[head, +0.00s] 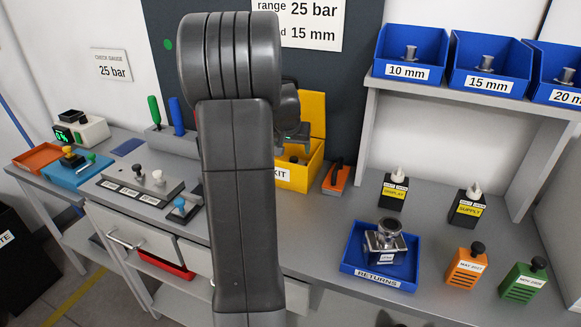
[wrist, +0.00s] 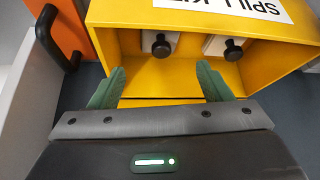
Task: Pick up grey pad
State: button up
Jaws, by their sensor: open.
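In the head view the box (head: 313,106) is partly hidden behind my arm.
An orange holder with a black handle (wrist: 58,38) stands close beside the box, and a pale wall or panel is at far left. On the bench, a blue returns tray (head: 350,262) holds a metal fitting (head: 386,240). Black, orange and green bottles or blocks stand further right.

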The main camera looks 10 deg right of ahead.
aim_at(295, 158)
jog(key=p+x, duration=0.1)
jog(key=x, duration=0.9)
jog(key=shift+w+d+f, duration=0.2)
jog(key=shift+w+f, duration=0.05)
jog(key=shift+w, duration=0.05)
jog(key=c, duration=0.7)
notch_tip(295, 158, up, 10)
jog(key=o, duration=0.3)
jog(key=shift+c, duration=1.2)
